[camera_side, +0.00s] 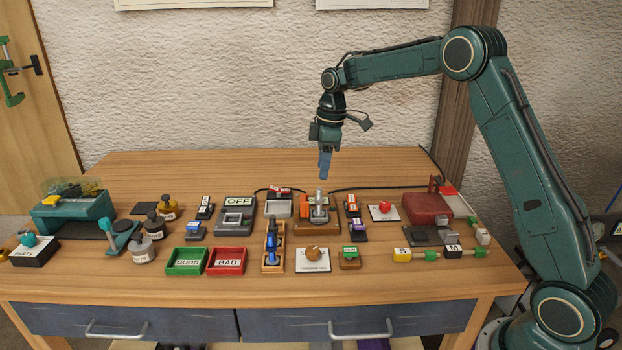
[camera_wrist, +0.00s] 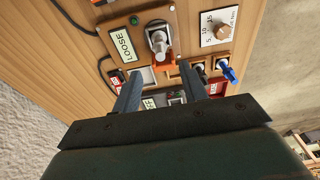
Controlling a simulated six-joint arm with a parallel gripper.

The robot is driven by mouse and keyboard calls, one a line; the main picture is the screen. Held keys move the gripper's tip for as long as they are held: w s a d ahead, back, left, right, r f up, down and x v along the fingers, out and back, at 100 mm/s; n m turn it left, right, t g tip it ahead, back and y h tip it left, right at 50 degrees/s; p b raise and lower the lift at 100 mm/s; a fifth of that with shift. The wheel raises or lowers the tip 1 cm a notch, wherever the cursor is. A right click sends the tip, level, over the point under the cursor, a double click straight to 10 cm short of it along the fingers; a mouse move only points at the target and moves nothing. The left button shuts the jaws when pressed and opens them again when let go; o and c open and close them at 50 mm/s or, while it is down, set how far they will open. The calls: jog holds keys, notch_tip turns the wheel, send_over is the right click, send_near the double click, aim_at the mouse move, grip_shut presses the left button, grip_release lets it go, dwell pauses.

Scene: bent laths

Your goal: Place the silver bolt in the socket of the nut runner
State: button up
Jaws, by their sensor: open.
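A small silver upright piece (camera_side: 318,198), which looks like the silver bolt, stands on a wood-based device with orange parts (camera_side: 306,208) in mid-bench. In the wrist view the silver piece (camera_wrist: 159,42) rises from a grey mount beside an orange bracket (camera_wrist: 161,66). I cannot tell for sure which part is the nut runner or its socket. My gripper (camera_side: 325,177) points down, open and empty, a little above this device. In the wrist view its two blue-grey fingers (camera_wrist: 160,78) are apart, with the orange bracket seen beyond and between them.
A wooden rack (camera_side: 264,266) with blue-handled tools stands front left of the device. A dial plate (camera_side: 324,266) is in front. An OFF box (camera_side: 235,220) stands left, a dark red machine (camera_side: 425,210) right. Green (camera_side: 186,273) and red (camera_side: 225,273) trays lie front left.

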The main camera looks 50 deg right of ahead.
jog(key=shift+s+d+r, duration=0.1)
jog(key=shift+r, duration=0.85)
jog(key=shift+s+d+r, duration=0.1)
jog(key=shift+r, duration=0.85)
jog(key=s+a+r+m+t, duration=0.1)
jog(key=s+a+r, duration=0.2)
jog(key=s, duration=0.3)
jog(key=s+a+r+m, duration=0.2)
jog(key=s+r, duration=0.2)
jog(key=s, duration=0.1)
jog(key=s+a+r+m+t, duration=0.1)
jog(key=s+a+r, duration=0.2)
jog(key=s, duration=0.3)
jog(key=s+a+f+m+t, duration=0.1)
jog(key=s+f+m, duration=0.1)
jog(key=s, duration=0.7)
jog(key=s+a+f+m+t+h, duration=0.1)
jog(key=s+f+m, duration=0.1)
jog(key=s, duration=0.7)
jog(key=shift+s+a+f+m+t, duration=0.15)
jog(key=shift+s+f+m+t, duration=0.15)
jog(key=shift+m, duration=0.2)
